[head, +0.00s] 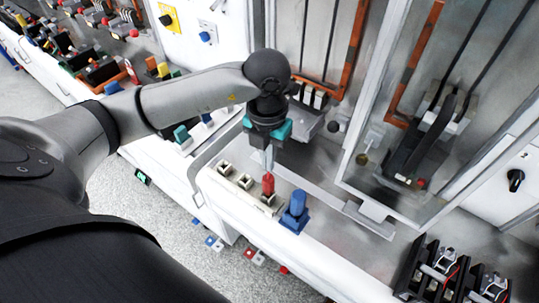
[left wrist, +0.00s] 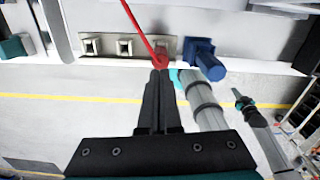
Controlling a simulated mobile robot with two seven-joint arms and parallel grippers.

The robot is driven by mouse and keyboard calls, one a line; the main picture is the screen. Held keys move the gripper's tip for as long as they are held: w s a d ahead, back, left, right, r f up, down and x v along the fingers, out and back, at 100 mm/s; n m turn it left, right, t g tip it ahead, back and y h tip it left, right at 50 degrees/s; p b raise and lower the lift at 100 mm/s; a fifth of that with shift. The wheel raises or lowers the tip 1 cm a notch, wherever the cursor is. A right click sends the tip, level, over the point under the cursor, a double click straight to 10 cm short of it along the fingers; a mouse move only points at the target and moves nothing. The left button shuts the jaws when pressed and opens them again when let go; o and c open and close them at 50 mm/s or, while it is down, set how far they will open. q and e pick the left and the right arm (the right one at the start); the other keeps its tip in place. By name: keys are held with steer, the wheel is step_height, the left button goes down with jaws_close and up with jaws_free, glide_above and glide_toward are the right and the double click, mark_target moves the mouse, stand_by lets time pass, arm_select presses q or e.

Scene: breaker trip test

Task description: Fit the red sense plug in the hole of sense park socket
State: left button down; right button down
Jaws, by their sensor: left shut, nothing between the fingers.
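The red sense plug (head: 268,184) stands upright at the rightmost of three pale square sockets on the bench front, and looks seated there; its lower end is hidden. In the left wrist view the plug (left wrist: 160,56) is partly behind my fingers, with a red cable running up from it. I cannot read which socket is the sense park socket. The other two sockets (head: 225,168) (head: 245,182) look empty. My left gripper (head: 268,169) points down just above the plug; in the left wrist view its fingers (left wrist: 161,76) are together and empty. My right gripper is not seen.
An open glazed cabinet door (head: 375,110) and a metal bracket (head: 372,212) are close behind. Black devices (head: 440,272) sit at the lower right.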

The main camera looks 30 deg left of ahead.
mark_target(268, 179)
arm_select(q)
steer(key=shift+f+b, duration=1)
steer(key=shift+f, duration=0.8)
steer(key=shift+f+b, duration=0.4)
steer(key=shift+f, duration=0.05)
steer(key=shift+s+r, duration=0.1)
steer(key=shift+r+p, duration=1.1)
steer(key=shift+r, duration=0.3)
step_height(268, 179, up, 15)
steer(key=p, duration=0.1)
